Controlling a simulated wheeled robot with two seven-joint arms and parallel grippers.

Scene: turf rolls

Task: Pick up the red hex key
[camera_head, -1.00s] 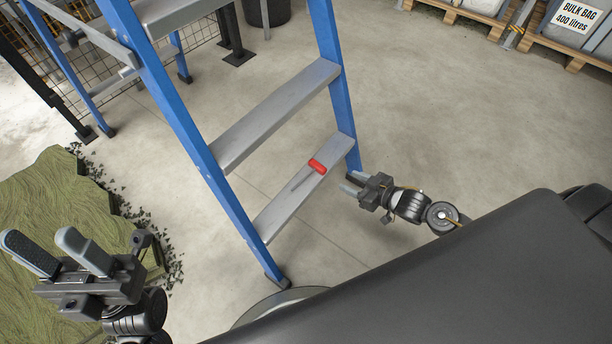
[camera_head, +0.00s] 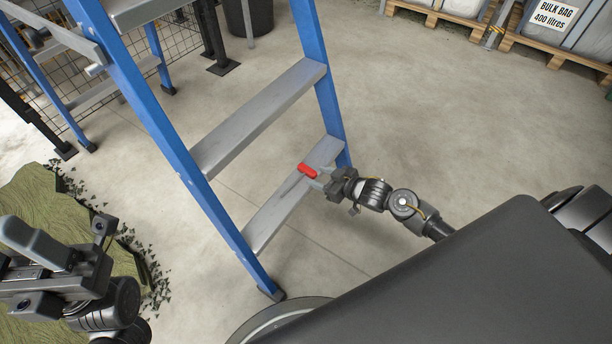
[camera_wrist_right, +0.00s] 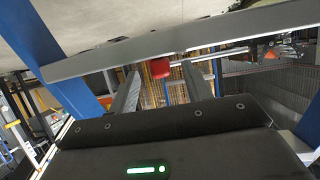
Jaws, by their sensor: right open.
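The red hex key (camera_head: 308,170) lies on the lowest step of the blue ladder, its red handle toward the right end and its thin grey shaft pointing to the lower left. My right gripper (camera_head: 317,179) is open, with its fingertips at the handle from the right side. In the right wrist view the red handle (camera_wrist_right: 160,94) shows between the two open fingers (camera_wrist_right: 161,88), apparently clear of both. The shaft is not visible there. My left gripper (camera_head: 22,248) is at the left edge, partly cut off, empty and held apart from the ladder.
The blue ladder (camera_head: 187,165) has grey steps; its lowest step (camera_head: 272,217) bears the key and a higher step (camera_head: 255,118) is above it. Green turf (camera_head: 35,195) lies at left. Pallets with bulk bags (camera_head: 548,40) stand at the back right. The floor on the right is clear.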

